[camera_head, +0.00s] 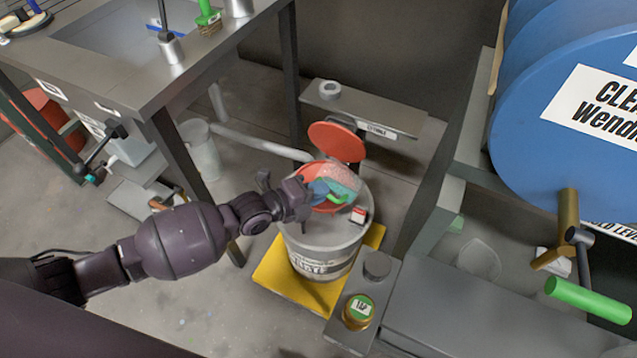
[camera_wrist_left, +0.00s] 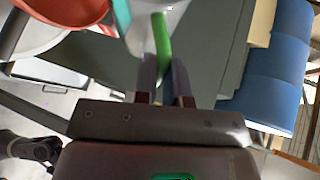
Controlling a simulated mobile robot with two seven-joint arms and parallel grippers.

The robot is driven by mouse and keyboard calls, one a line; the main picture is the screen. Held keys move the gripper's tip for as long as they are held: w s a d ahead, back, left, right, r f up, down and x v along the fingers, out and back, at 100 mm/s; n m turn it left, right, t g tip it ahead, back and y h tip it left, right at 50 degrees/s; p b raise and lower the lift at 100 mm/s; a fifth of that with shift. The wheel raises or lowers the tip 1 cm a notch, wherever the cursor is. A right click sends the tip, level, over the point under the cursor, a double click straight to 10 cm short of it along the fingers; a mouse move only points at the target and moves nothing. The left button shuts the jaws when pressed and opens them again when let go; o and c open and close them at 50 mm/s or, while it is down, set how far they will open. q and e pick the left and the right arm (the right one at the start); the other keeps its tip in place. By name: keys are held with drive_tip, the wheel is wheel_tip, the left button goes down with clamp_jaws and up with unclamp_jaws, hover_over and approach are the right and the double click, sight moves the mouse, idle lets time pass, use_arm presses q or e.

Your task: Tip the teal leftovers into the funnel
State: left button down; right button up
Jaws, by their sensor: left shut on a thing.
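A vessel with a green handle (camera_head: 338,198), a pale speckled side and a teal band (camera_head: 342,180) is over the red-orange funnel (camera_head: 309,173) in the head view. My left gripper (camera_head: 316,194) is at the funnel, shut on the green handle. In the left wrist view the green handle (camera_wrist_left: 162,38) stands between the fingers, with the white and teal vessel partly cut off at the top. The vessel looks tilted; whether anything pours from it cannot be told. The funnel sits on a grey drum (camera_head: 318,262), its round red lid (camera_head: 337,142) raised behind. My right gripper is out of view.
The drum stands on a yellow base (camera_head: 272,270). A grey stand with a green-topped jar (camera_head: 358,311) is close in front. A metal bench (camera_head: 130,85) is at left, a large blue drum (camera_head: 570,90) at right. Grey floor is open at lower left.

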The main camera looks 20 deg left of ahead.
use_arm(q)
drive_tip(key=shift+a, duration=0.15)
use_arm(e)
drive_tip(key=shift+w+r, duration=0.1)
use_arm(q)
drive_tip(key=shift+w+a+r+b, duration=0.1)
drive_tip(key=shift+w+a+b, duration=0.05)
drive_tip(key=shift+b, duration=0.15)
drive_tip(key=shift+a+r+n+h, duration=0.1)
drive_tip(key=shift+a+n+h, duration=0.05)
drive_tip(key=shift+n+h, duration=0.2)
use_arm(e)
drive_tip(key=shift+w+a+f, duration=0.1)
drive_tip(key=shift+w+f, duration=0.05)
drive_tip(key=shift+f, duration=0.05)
